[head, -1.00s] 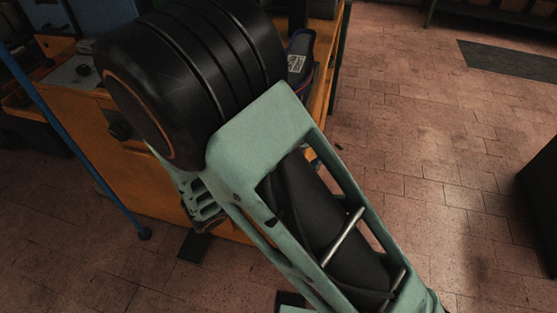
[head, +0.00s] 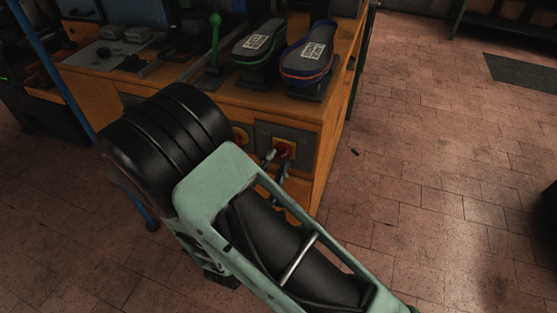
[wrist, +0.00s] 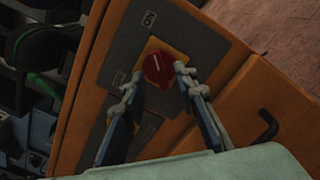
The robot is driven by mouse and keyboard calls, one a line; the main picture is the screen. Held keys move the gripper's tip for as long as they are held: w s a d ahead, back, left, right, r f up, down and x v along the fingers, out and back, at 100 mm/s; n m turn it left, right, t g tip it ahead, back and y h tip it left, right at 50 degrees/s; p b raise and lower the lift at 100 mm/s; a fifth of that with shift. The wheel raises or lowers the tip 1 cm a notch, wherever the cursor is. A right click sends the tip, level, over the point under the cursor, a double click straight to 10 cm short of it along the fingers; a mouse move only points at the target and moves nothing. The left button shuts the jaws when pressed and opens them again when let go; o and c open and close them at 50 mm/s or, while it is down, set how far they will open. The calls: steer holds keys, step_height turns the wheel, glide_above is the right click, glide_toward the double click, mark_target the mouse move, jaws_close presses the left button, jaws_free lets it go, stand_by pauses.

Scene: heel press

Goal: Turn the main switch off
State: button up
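The main switch is a red rotary knob (wrist: 158,69) on a yellow plate, set in a grey panel (wrist: 125,45) on the orange cabinet front. In the head view the knob (head: 284,149) is at the cabinet's right end. My gripper (wrist: 157,74) is open, its two fingertips on either side of the knob in the wrist view. I cannot tell whether they touch it. In the head view my gripper (head: 275,161) is just in front of the panel, mostly hidden behind my arm.
A second red-and-yellow switch (head: 239,137) is left of the knob, partly hidden by my arm. Two shoe soles (head: 307,56) and a green-knobbed lever (head: 215,40) are on the bench top. A black cabinet handle (wrist: 267,125) is right of my gripper. The floor at right is open.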

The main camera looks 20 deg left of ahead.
steer(key=shift+w+d, duration=0.1)
steer(key=shift+w, duration=1.05)
jaws_close()
